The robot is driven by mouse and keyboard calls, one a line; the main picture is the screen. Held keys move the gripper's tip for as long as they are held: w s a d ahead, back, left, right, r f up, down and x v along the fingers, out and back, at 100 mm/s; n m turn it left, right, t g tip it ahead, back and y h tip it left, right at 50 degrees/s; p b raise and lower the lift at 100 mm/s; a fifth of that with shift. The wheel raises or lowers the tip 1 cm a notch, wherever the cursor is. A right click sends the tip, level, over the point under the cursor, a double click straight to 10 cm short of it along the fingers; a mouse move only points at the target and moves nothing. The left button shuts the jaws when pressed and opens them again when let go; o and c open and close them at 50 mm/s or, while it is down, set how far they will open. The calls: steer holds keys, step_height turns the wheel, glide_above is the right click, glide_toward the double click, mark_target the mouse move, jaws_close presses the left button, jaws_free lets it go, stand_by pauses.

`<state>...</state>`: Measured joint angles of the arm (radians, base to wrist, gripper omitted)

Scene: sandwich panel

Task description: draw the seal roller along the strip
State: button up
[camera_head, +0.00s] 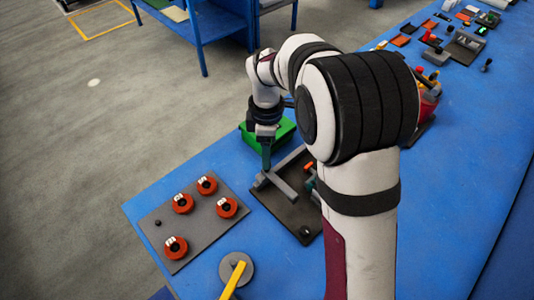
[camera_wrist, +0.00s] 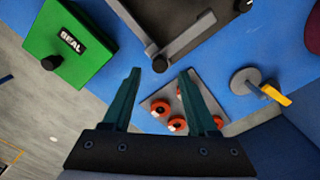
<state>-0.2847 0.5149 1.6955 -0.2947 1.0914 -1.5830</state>
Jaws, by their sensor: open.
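My gripper (camera_head: 266,158) is open and empty; its teal fingers (camera_wrist: 160,74) stand apart in the wrist view. It hangs near the left corner of a dark panel (camera_head: 297,222) that carries grey bars (camera_head: 283,188), which also show in the wrist view (camera_wrist: 188,40). A green block (camera_head: 286,131) stands just behind the gripper; in the wrist view it bears a "SEAL" label (camera_wrist: 70,42) and a black knob (camera_wrist: 51,62). I cannot tell for certain which thing is the seal roller. My arm hides part of the panel.
A grey plate (camera_head: 190,228) with several orange-red round pieces lies at the left of the blue table. A grey disc with a yellow handle (camera_head: 236,270) is near the front. Various small tools lie far along the table. Bare blue table lies at the right.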

mark_target(279, 182)
step_height(279, 182, down, 5)
steer(key=shift+f, duration=0.2)
steer(key=shift+c, duration=0.3)
jaws_close()
steer(key=shift+r, duration=0.1)
stand_by(1.0)
